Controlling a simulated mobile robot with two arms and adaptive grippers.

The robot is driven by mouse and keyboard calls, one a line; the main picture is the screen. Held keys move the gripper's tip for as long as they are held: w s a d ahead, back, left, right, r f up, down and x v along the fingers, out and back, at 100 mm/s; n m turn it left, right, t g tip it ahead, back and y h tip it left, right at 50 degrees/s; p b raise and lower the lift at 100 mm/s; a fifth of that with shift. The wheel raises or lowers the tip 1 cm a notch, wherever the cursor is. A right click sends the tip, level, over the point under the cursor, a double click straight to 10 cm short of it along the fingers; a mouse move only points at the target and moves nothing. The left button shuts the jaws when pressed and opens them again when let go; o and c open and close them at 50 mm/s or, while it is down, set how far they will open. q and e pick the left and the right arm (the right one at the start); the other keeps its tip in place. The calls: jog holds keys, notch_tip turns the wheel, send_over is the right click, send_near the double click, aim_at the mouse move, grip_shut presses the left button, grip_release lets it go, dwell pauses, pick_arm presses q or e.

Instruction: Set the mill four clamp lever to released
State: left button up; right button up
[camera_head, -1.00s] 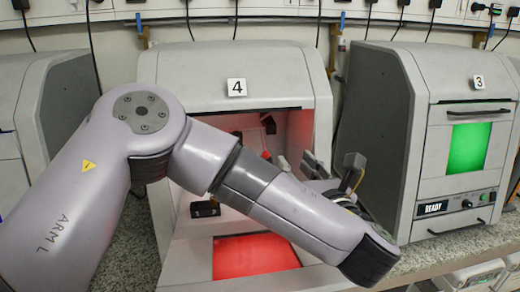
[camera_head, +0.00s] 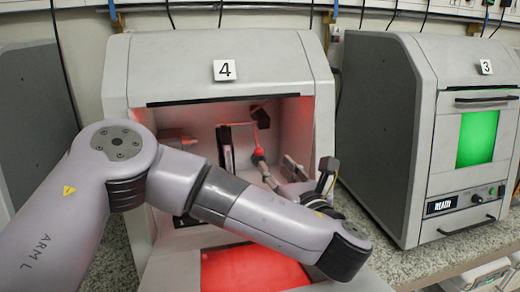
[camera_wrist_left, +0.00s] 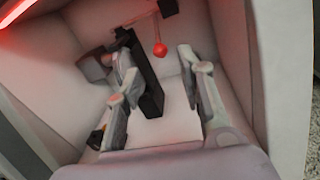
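Mill four (camera_head: 222,69), the grey cabinet labelled 4, stands open with a red-lit interior. Inside, a lever with a red ball (camera_wrist_left: 159,49) hangs from a dark block at the back in the left wrist view. Its red part also shows in the head view (camera_head: 263,121), below the dark block. My left gripper (camera_wrist_left: 158,78) is open and empty, its fingers spread inside the cabinet. The red ball appears between the fingertips but beyond them, with no contact visible. In the head view my left gripper (camera_head: 275,163) is partly hidden by its own wrist. My right gripper is out of view.
A dark upright bar (camera_wrist_left: 148,80) stands near the left finger inside the cabinet. The cabinet's side walls are close around the gripper. Mill three (camera_head: 410,80), with a green window and a READY display, stands to the right. Speckled worktop (camera_head: 430,257) shows in front.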

aim_at(261, 151)
pick_arm(q)
jog(key=p+x, duration=0.1)
jog(key=x, duration=0.8)
jog(key=shift+a+p, duration=0.15)
jog(key=shift+p, duration=0.25)
jog(key=shift+w+a, duration=0.2)
jog(key=shift+w, duration=0.35)
jog(key=shift+c, duration=0.7)
grip_shut()
